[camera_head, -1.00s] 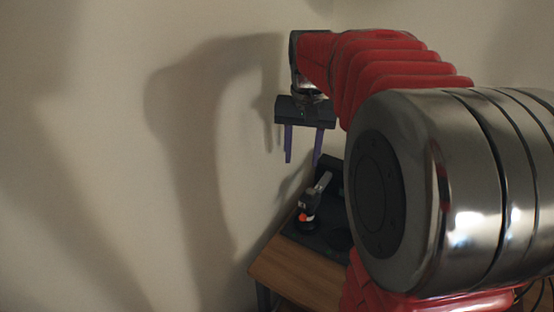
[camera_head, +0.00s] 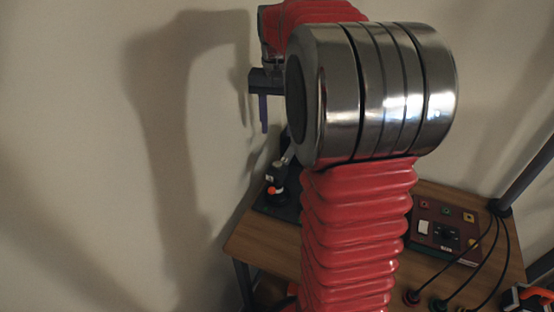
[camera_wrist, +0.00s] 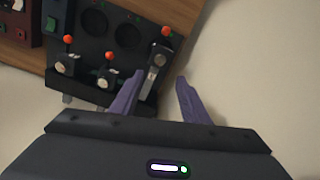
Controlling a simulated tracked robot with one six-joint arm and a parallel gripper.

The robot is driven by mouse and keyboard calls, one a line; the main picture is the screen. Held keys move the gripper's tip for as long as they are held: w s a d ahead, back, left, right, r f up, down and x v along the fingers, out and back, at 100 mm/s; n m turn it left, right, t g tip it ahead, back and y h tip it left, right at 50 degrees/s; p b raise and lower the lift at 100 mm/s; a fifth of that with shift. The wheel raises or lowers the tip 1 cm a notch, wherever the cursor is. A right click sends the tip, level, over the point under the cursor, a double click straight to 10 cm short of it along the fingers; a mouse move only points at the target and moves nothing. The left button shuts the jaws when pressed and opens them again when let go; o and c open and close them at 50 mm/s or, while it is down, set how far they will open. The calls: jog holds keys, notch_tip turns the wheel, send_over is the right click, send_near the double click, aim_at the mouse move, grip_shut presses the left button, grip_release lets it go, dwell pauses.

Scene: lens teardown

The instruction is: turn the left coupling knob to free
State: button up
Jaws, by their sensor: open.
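In the wrist view a dark panel (camera_wrist: 88,52) carries several pale metal knobs or levers with orange-red balls beside them. A long upright lever (camera_wrist: 157,58) is nearest my gripper (camera_wrist: 160,76); two shorter knobs (camera_wrist: 67,65) (camera_wrist: 107,78) stand to its left. I cannot tell which is the left coupling knob, or read its setting. My gripper is open, its purple fingers either side of the long lever's lower end; contact cannot be told. In the head view my gripper (camera_head: 264,112) is above the panel (camera_head: 287,207), partly hidden by my arm.
The panel lies on a wooden table (camera_head: 262,243) close to the wall. A dark red box (camera_head: 445,235) with switches and cables stands on the table's right. An orange and black item (camera_head: 535,298) shows at the lower right corner.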

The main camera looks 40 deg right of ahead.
aim_at(277, 163)
notch_tip(277, 163, down, 13)
jog(key=shift+r, duration=0.1)
dwell(0.5)
jog(key=c, duration=1.1)
